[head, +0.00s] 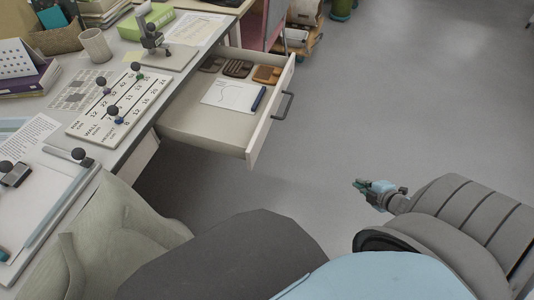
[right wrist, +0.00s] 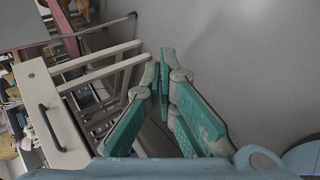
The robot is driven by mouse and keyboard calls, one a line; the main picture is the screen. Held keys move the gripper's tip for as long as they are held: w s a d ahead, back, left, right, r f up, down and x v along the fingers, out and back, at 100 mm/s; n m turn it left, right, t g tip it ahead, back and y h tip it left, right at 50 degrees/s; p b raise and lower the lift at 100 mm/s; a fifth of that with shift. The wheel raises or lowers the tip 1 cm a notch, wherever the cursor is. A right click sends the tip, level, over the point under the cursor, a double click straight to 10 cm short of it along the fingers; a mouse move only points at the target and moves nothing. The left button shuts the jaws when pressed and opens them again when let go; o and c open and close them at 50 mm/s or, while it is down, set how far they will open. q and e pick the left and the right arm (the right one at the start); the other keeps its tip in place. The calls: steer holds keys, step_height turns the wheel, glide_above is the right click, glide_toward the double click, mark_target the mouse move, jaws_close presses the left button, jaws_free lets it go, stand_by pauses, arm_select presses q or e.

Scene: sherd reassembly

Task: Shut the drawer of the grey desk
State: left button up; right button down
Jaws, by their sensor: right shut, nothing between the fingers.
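The grey desk (head: 150,125) runs along the left of the head view. Its drawer (head: 205,135) is pulled well out to the right, with its front panel (head: 270,120) facing the open floor. A dark bar handle (head: 283,106) sits on that panel. The front panel also shows at the left of the right wrist view (right wrist: 45,105), with its handle (right wrist: 50,128). My right gripper (head: 362,186) is shut and empty, over the floor to the right of the drawer and apart from it. Its green-padded fingers (right wrist: 163,65) meet in the right wrist view. My left gripper is not in view.
In the drawer lie a white paper (head: 228,93), a blue pen (head: 259,98) and wooden pieces (head: 267,74). A numbered slider board (head: 122,104), a microscope-like stand (head: 153,40) and a cup (head: 95,45) stand on the desk. The floor (head: 400,90) right of the drawer is clear.

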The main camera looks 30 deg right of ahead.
arm_select(q)
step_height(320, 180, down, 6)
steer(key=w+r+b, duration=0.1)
steer(key=b, duration=0.1)
arm_select(e)
steer(key=w+a+r+n+t+y, duration=0.4)
steer(key=w+a+r+n+y, duration=0.15)
steer(key=w+n, duration=0.5)
steer(key=n+y+p, duration=0.2)
steer(key=n+y, duration=0.7)
steer(key=n, duration=1.1)
glide_toward(255, 142)
steer(key=shift+m+h, duration=0.25)
steer(key=b+x, duration=0.6)
steer(key=shift+a, duration=0.1)
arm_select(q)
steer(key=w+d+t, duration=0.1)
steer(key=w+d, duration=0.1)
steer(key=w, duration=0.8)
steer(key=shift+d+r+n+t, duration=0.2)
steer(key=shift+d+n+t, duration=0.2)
arm_select(e)
steer(key=shift+w+a, duration=0.3)
steer(key=shift+w, duration=0.1)
